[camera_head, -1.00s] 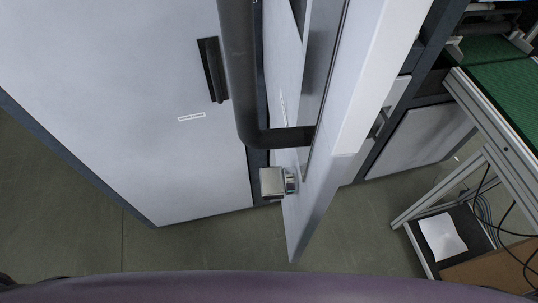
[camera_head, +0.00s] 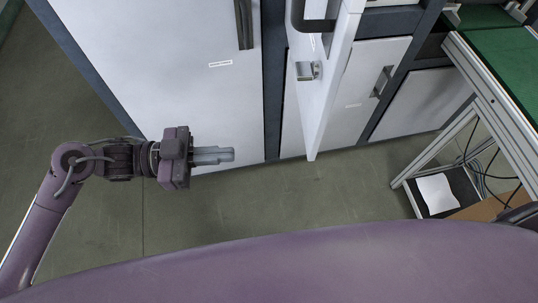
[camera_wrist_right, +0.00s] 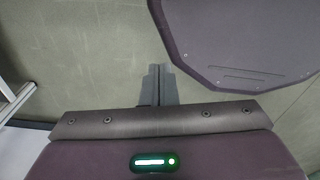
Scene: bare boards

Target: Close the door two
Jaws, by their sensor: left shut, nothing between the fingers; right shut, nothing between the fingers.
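A white cabinet door (camera_head: 335,75) stands ajar in the middle of the head view, swung out toward me and seen nearly edge-on. A dark bar handle (camera_head: 318,24) and a small metal latch (camera_head: 308,71) are on its left side. Which door is number two I cannot tell. My left gripper (camera_head: 232,155) is shut and empty, left of the open door and apart from it, over the lower edge of a closed white door. My right gripper (camera_wrist_right: 158,70) shows in the right wrist view, shut and empty above the floor.
A closed white door (camera_head: 160,60) with a dark handle fills the left. Another white door (camera_head: 368,85) is at right behind the open one. A metal-framed bench with a green top (camera_head: 505,95) stands at right. The floor (camera_head: 290,200) before the cabinet is clear.

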